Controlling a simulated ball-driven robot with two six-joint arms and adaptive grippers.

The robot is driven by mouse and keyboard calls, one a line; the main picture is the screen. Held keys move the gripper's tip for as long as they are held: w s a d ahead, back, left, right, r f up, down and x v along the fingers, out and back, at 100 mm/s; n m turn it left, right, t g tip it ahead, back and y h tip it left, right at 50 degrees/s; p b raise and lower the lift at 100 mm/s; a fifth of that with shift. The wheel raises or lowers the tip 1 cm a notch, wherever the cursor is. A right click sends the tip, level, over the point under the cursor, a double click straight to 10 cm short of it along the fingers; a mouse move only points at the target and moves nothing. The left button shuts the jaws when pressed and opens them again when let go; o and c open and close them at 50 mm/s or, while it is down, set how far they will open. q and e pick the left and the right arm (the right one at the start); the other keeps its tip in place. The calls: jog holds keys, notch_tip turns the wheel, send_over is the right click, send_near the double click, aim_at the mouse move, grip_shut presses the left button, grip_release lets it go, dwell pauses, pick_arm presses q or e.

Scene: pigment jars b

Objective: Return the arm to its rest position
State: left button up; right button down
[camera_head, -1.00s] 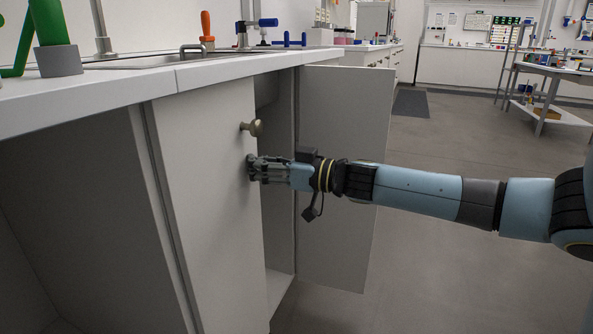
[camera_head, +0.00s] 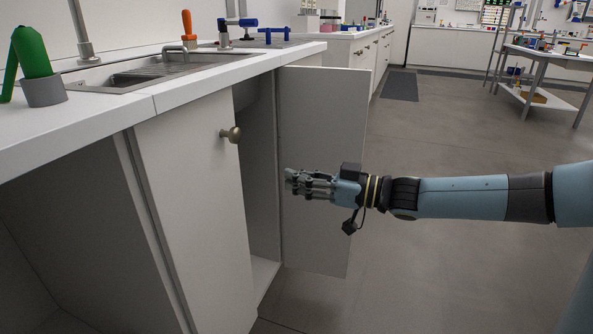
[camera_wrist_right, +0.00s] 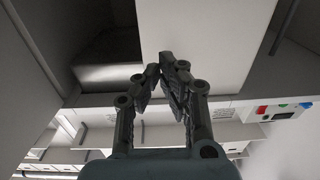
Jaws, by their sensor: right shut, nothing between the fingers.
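My right arm comes in from the right in the head view. Its gripper (camera_head: 290,181) is shut and empty, in front of the open cabinet door (camera_head: 325,150) and to the right of the knobbed door (camera_head: 190,200). A gap shows between the fingertips and the knobbed door. In the right wrist view the fingertips (camera_wrist_right: 168,66) are close together with nothing held. My left gripper is not in view.
The knob (camera_head: 232,134) is on the near door, above and left of the gripper. The counter (camera_head: 110,115) holds a sink, a green object (camera_head: 32,52) and an orange-handled tool (camera_head: 187,25). Open floor (camera_head: 440,130) lies to the right. A workbench (camera_head: 555,60) stands at the far right.

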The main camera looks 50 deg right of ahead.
jog(key=shift+s+d, duration=0.1)
jog(key=shift+s, duration=0.1)
jog(key=s+a+f+m+g+h+p, duration=0.2)
jog(key=s+f+m+g+h+p, duration=0.15)
jog(key=s+f, duration=0.65)
jog(key=s+a+f+m+g+h+p, duration=0.15)
jog(key=s+f+m+h+p, duration=0.45)
jog(key=f, duration=0.8)
jog(key=s+a+f+n+g, duration=0.1)
jog(key=s+a+f+g, duration=0.2)
jog(key=s, duration=0.7)
jog(key=s+a+f+n+g+y, duration=0.1)
jog(key=s+a+f+n+g, duration=0.1)
jog(key=s, duration=0.7)
jog(key=s+a+f+n+g, duration=0.2)
jog(key=s+a+f+g, duration=0.2)
jog(key=s, duration=0.6)
notch_tip(320, 180, down, 4)
jog(key=shift+s+a+r+g+y, duration=0.2)
jog(key=shift+s+a+g+y, duration=0.15)
jog(key=shift+g, duration=0.85)
jog(key=shift+d, duration=0.15)
